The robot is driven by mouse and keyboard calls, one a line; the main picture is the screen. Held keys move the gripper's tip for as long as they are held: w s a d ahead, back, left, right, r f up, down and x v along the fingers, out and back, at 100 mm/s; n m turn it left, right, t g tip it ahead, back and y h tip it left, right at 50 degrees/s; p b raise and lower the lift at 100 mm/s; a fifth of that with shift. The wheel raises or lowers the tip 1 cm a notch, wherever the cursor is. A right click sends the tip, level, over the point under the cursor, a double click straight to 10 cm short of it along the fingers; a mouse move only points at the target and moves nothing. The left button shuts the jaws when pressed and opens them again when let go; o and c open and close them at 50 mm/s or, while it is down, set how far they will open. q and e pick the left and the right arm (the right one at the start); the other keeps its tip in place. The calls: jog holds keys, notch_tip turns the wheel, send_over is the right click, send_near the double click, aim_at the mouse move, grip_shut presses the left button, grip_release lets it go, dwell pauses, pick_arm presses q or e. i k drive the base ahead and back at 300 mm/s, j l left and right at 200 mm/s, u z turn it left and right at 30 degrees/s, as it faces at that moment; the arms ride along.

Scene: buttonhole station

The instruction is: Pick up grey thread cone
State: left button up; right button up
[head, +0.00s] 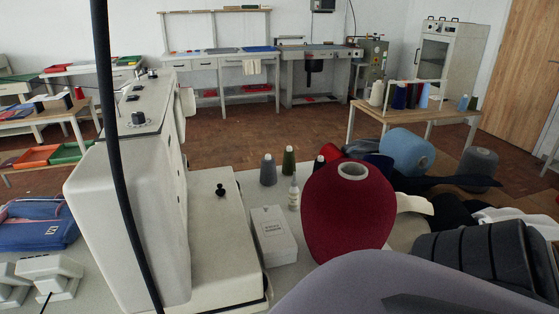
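A small grey thread cone (268,170) stands upright on the table behind the white box, at the left end of a short row of cones. A larger grey cone (478,168) stands at the right, behind dark cloth. I cannot tell from the picture which of the two the task means. A large dark red cone (347,215) stands in front and to the right. Neither of my grippers is in view.
A white sewing machine (120,205) fills the left. A white box (272,236) and a small bottle (294,194) stand near the small cones. A light blue cone (406,152) and dark cloth crowd the right. A smooth grey-lavender shape covers the bottom right.

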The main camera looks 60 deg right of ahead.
aim_at(268, 177)
jog(key=z, duration=1.65)
